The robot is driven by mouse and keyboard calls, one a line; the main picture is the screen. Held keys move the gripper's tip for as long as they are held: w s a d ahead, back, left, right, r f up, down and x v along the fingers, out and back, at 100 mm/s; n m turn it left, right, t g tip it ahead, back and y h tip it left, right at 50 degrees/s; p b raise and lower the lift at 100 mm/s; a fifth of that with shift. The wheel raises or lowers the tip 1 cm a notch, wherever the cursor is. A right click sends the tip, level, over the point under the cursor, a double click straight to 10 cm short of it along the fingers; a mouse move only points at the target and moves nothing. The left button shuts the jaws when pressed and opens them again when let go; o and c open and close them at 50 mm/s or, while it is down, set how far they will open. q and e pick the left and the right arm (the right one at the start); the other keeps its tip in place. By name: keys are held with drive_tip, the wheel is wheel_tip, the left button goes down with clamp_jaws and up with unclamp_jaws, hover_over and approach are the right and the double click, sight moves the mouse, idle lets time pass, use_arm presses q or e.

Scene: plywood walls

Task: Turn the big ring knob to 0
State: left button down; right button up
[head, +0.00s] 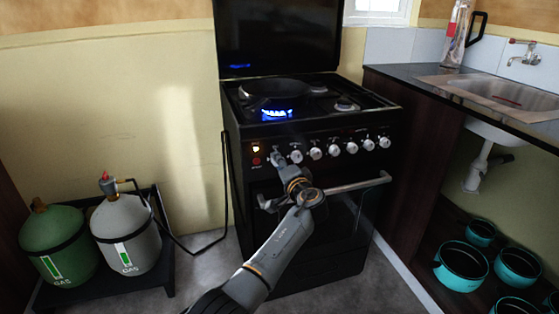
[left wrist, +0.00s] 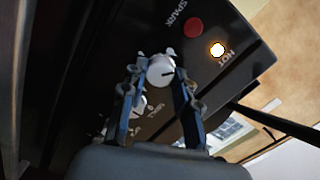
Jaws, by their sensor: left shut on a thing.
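The black stove (head: 330,215) has a front panel with a row of silver knobs (head: 334,150). My left gripper (head: 279,158) reaches the left end of this row and hides the knob there. In the left wrist view, the fingers of my left gripper (left wrist: 160,84) are closed around the sides of a round silver knob (left wrist: 160,70) with a dark pointer line. I cannot read its label to tell which ring it serves. A second knob (left wrist: 138,104) shows partly behind a finger. My right gripper is out of view.
The oven handle (head: 345,187) sticks out below the knobs. A lit HOT lamp (left wrist: 217,49) and red SPARK button (left wrist: 193,27) are beside the held knob. Gas bottles (head: 125,235) stand left; a sink counter (head: 470,95) and teal pots (head: 462,265) are right.

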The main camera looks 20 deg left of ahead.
use_arm(q)
drive_tip(key=shift+w+m+y+p, duration=0.1)
drive_tip(key=shift+m+y+p, duration=0.2)
drive_tip(key=shift+m+p, duration=3.25)
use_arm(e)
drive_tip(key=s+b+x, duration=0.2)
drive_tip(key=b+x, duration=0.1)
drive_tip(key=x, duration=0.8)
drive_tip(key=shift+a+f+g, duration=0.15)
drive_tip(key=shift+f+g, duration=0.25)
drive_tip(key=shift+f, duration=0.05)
use_arm(q)
drive_tip(key=m, duration=0.3)
drive_tip(key=shift+m, duration=0.25)
drive_tip(key=c, duration=1)
unclamp_jaws()
drive_tip(key=shift+f, duration=0.1)
drive_tip(key=shift+d, duration=0.1)
drive_tip(key=v, duration=1.2)
drive_tip(key=shift+f, duration=0.25)
